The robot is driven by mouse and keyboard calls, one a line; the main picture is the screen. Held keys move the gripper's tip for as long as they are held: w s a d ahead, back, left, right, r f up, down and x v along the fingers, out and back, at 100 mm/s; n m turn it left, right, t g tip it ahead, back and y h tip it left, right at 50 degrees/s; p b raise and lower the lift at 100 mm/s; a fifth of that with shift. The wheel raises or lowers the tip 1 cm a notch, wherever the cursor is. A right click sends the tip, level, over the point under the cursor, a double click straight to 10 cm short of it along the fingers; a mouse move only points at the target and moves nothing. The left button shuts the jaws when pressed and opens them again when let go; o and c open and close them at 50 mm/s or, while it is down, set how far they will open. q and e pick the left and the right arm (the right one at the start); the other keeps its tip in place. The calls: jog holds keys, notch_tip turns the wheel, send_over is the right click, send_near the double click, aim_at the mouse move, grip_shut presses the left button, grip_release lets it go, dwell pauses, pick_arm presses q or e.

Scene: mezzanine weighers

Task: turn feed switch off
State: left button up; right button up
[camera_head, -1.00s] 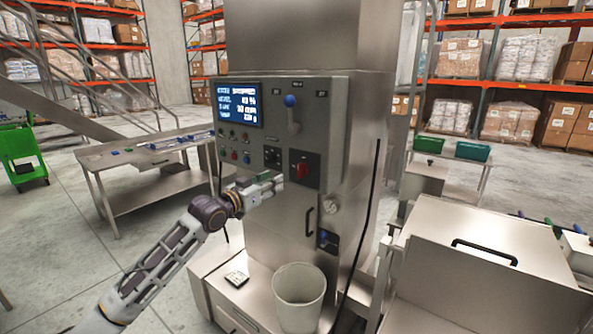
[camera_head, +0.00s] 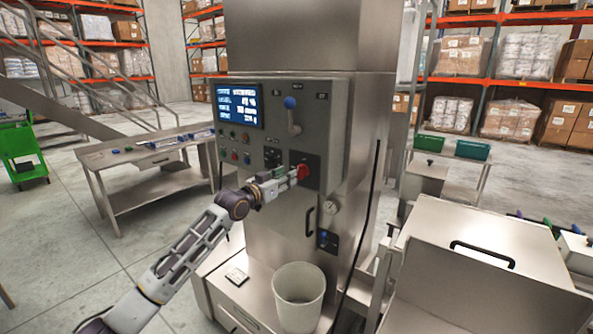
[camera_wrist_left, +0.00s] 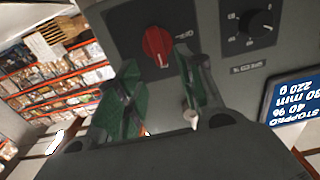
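A red rotary switch (camera_head: 304,171) sits on a dark plate low on the right part of the grey control panel (camera_head: 335,130). It also shows in the left wrist view (camera_wrist_left: 157,45), turned about upside down, with a pale mark on its face. I cannot read its label. My left gripper (camera_head: 296,174) points at the switch from the left front. In the left wrist view its two green-padded fingers (camera_wrist_left: 163,88) are apart with nothing between them, and the switch lies just beyond their tips. Contact is not visible. My right gripper is not in view.
A blue-knobbed lever (camera_head: 292,115) stands above the switch. A black dial (camera_wrist_left: 248,27) is beside it, and a lit display (camera_head: 238,105) is at upper left. Below are a door handle (camera_head: 310,222) and a pale bucket (camera_head: 299,292). A steel bench (camera_head: 140,195) stands left.

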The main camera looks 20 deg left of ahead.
aim_at(298, 169)
pick_arm(q)
jog(key=shift+p+x, duration=0.65)
jog(key=shift+x, duration=2.65)
grip_shut()
